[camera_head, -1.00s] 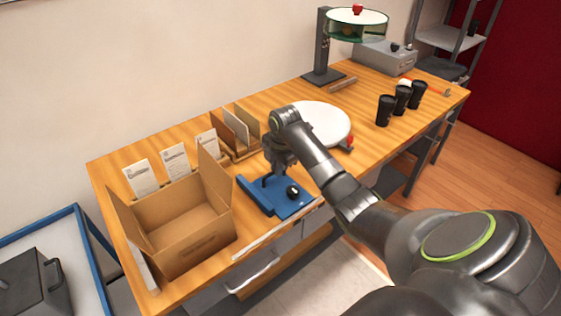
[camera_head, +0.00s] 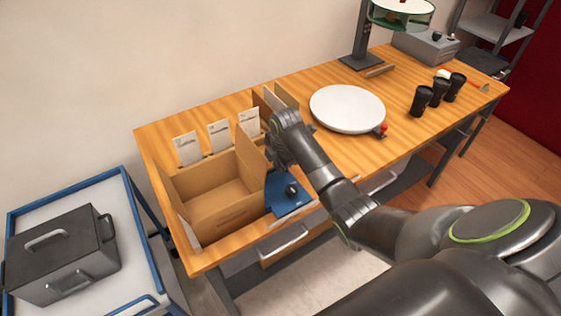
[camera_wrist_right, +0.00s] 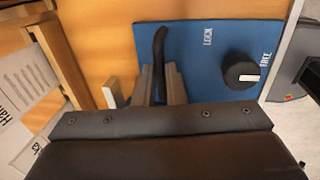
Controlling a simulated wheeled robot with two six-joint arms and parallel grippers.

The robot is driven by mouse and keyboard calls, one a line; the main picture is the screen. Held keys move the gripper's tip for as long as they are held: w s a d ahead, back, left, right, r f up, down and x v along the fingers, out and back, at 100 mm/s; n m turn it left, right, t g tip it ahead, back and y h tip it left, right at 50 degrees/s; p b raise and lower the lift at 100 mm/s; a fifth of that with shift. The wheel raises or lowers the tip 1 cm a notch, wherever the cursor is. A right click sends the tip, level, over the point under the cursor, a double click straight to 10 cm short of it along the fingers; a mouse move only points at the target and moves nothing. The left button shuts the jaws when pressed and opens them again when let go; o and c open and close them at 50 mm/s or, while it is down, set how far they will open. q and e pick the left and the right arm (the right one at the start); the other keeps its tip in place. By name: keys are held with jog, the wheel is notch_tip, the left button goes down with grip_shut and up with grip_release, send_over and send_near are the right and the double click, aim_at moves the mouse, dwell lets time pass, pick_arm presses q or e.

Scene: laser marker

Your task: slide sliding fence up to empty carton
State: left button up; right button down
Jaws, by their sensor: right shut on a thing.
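The sliding fence (camera_head: 288,206) is a blue plate with a black upright handle and a round black knob. It lies on the bench just right of the empty carton (camera_head: 228,216), an open brown box with raised flaps. Its left edge looks very close to the carton's right side; whether they touch I cannot tell. My right gripper (camera_wrist_right: 161,82) is shut on the fence's black handle (camera_wrist_right: 159,45). In the wrist view the knob (camera_wrist_right: 240,72) has its white mark toward the word FREE. In the head view my right wrist and hand partly hide the fence. My left gripper is out of view.
Leaflets in holders (camera_head: 220,135) and a wooden rack stand behind the carton. A white round turntable (camera_head: 347,108) is right of my arm, with black cups (camera_head: 421,100) farther right. A trolley with a grey metal case (camera_head: 62,255) stands left of the bench.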

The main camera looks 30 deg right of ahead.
jog(key=c, duration=1.5)
grip_release()
jog(key=shift+a, duration=0.1)
jog(key=shift+r, duration=0.1)
notch_tip(320, 180, up, 10)
jog(key=s+b, duration=0.2)
notch_tip(320, 180, up, 6)
jog(key=f+p, duration=0.1)
jog(key=p, duration=0.3)
send_over(282, 180)
jog(key=s, duration=0.1)
jog(key=shift+s+a+r+p, duration=0.1)
jog(key=shift+s+r+p, duration=0.05)
jog(key=shift+r+p, duration=0.4)
jog(key=shift+s+r+p, duration=0.15)
jog(key=shift+r+p, duration=0.25)
jog(key=shift+p, duration=0.15)
